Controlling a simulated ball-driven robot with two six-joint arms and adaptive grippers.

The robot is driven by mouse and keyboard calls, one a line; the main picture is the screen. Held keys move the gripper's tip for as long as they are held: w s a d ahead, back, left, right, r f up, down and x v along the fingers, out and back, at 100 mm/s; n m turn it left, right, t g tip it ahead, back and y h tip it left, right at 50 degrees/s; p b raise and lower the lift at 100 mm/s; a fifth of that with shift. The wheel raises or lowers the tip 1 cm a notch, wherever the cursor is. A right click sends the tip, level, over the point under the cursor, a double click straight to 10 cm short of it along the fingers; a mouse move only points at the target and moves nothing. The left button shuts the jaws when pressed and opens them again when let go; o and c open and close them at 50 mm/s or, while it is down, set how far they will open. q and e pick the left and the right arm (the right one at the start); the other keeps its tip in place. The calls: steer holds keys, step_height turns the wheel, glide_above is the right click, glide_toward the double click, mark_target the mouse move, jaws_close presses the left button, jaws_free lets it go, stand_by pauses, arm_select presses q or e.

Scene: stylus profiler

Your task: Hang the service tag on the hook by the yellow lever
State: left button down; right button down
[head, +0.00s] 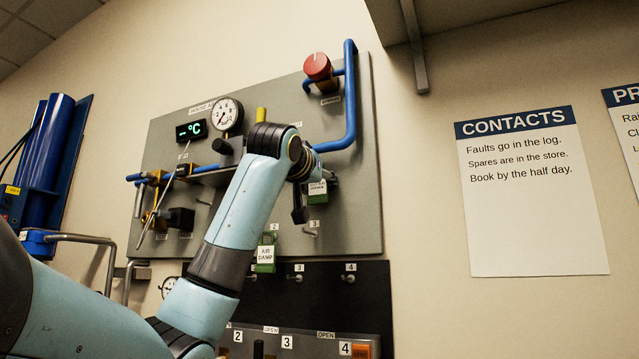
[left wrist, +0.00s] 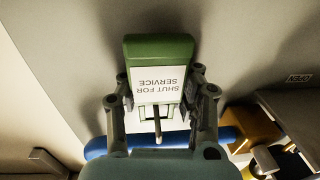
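The service tag is green with a white label reading "SHUT FOR SERVICE". It shows upside down in the left wrist view (left wrist: 160,50) and small in the head view (head: 318,196). My left gripper (head: 306,190) has a finger against each side of the tag, in front of the wall panel. A thin rod (left wrist: 157,128) shows at the tag's slotted end; I cannot tell whether it passes through the slot. A yellow lever (head: 261,114) stands up on the panel behind my wrist. The hook by it is not clearly visible. My right gripper is not in view.
The grey panel (head: 354,215) carries a blue pipe (head: 350,95), a red knob (head: 317,66), a round gauge (head: 227,113) and a temperature display (head: 191,130). A green "AIR DAMP" tag (head: 265,262) hangs lower down. Numbered hooks line the black board (head: 375,300) below.

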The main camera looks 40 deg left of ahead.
arm_select(q)
steer(key=c, duration=0.9)
jaws_free()
steer(key=shift+s, duration=0.15)
steer(key=shift+r, duration=0.1)
steer(key=shift+c, duration=0.4)
steer(key=shift+s+d, duration=0.1)
steer(key=shift+s+d+f+b, duration=0.2)
steer(key=shift+s+b, duration=0.1)
steer(key=shift+s, duration=0.15)
steer(key=b+v, duration=0.1)
steer(key=v, duration=0.5)
steer(key=shift+s, duration=0.3)
steer(key=shift+s+d+r, duration=0.1)
steer(key=shift+d, duration=0.05)
